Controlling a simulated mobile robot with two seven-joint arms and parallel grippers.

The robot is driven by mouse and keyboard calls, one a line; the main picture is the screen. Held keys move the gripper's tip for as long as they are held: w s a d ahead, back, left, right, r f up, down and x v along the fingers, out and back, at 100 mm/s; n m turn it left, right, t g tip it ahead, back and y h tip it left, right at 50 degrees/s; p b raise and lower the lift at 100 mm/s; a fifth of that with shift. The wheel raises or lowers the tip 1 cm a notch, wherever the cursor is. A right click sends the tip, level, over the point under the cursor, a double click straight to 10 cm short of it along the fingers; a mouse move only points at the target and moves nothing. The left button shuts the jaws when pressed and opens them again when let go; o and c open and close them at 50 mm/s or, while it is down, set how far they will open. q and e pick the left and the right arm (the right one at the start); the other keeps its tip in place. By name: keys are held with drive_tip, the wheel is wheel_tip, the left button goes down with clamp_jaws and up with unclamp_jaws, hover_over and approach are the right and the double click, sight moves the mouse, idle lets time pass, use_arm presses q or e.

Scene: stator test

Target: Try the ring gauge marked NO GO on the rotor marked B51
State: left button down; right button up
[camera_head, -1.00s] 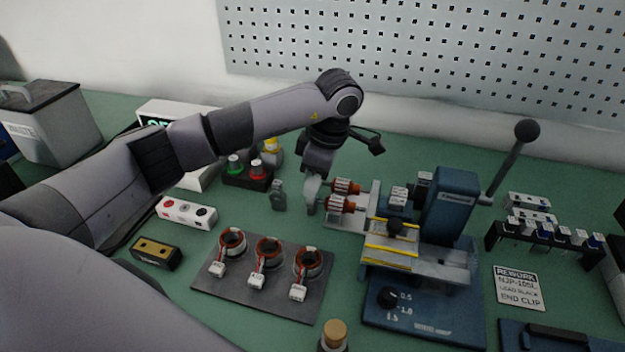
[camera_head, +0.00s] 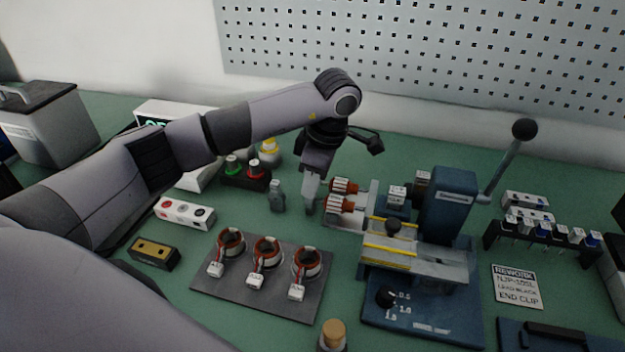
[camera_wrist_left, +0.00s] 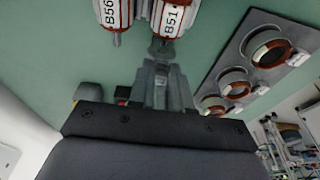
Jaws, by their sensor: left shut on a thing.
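My left gripper (camera_head: 311,203) points down just left of the two rotors. In the left wrist view its fingers (camera_wrist_left: 165,82) are shut on a small grey ring gauge (camera_wrist_left: 161,51); I cannot read its marking. The rotor marked B51 (camera_wrist_left: 172,18) lies just beyond the gauge, its shaft end close to the ring. I cannot tell whether the ring is around the shaft. In the head view this is the nearer rotor (camera_head: 338,204). The rotor marked B56 (camera_wrist_left: 112,12) lies beside it, the farther one in the head view (camera_head: 344,186). My right gripper is not in view.
Another grey gauge (camera_head: 277,196) stands left of my gripper. A dark plate (camera_head: 262,303) with three wound stators lies in front. A blue lever press (camera_head: 447,215) stands to the right. Green and red buttons (camera_head: 246,178) are behind left.

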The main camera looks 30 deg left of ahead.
use_arm(q)
drive_tip(key=shift+s+a, duration=0.15)
drive_tip(key=shift+a, duration=0.6)
idle(0.8)
drive_tip(key=shift+r, duration=0.15)
wheel_tip(320, 180, up, 5)
drive_tip(key=p, duration=0.3)
idle(0.4)
